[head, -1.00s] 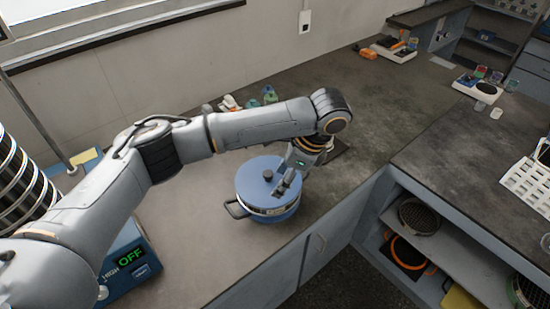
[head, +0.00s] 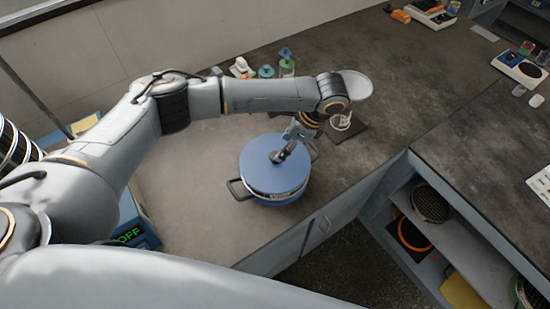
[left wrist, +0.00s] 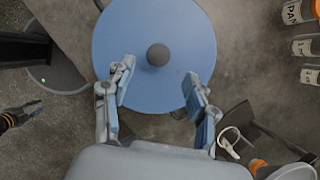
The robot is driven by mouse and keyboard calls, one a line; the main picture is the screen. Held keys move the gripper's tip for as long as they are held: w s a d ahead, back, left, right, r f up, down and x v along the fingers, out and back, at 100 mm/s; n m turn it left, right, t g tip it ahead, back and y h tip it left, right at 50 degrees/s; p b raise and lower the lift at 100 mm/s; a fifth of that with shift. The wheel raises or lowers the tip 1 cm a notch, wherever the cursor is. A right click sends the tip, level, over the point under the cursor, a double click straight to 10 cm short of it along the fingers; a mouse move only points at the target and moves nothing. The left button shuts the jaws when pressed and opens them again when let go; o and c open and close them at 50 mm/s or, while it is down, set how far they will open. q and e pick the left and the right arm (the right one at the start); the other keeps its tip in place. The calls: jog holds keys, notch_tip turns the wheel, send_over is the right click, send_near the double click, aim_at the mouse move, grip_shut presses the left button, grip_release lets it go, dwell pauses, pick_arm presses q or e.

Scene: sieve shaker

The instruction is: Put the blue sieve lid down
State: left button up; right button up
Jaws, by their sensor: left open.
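The blue sieve lid (head: 262,172) is a round flat disc. In the head view it lies on top of a blue round pot (head: 284,197) with dark side handles, on the grey counter. My left gripper (head: 277,157) is over the lid and hides its knob there. In the left wrist view the lid (left wrist: 150,35) fills the upper middle, and its dark knob (left wrist: 158,55) stands just beyond and between the two spread fingers of my left gripper (left wrist: 158,85). The fingers hold nothing. What seems to be my right gripper (left wrist: 22,115) shows at the left edge, its jaws unclear.
A dark mat (head: 350,125) with a white object lies right of the pot. A device reading OFF (head: 135,235) is at the left. Open shelves (head: 440,240) hold sieves.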

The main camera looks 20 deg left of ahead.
aim_at(275, 155)
pick_arm(q)
jog(key=shift+s+a+f+p, duration=0.15)
jog(key=shift+a+f+p, duration=0.3)
jog(key=shift+f+p, duration=0.25)
jog(key=shift+p+x, duration=0.45)
jog(key=shift+x, duration=0.8)
jog(key=shift+s+a+f, duration=0.15)
jog(key=shift+a+f, duration=0.1)
jog(key=shift+f, duration=0.25)
jog(key=c, duration=1)
grip_shut()
pick_arm(e)
jog(key=shift+w+r, duration=0.45)
jog(key=shift+r, duration=0.2)
jog(key=shift+w+r, duration=0.45)
jog(key=shift+r, duration=0.15)
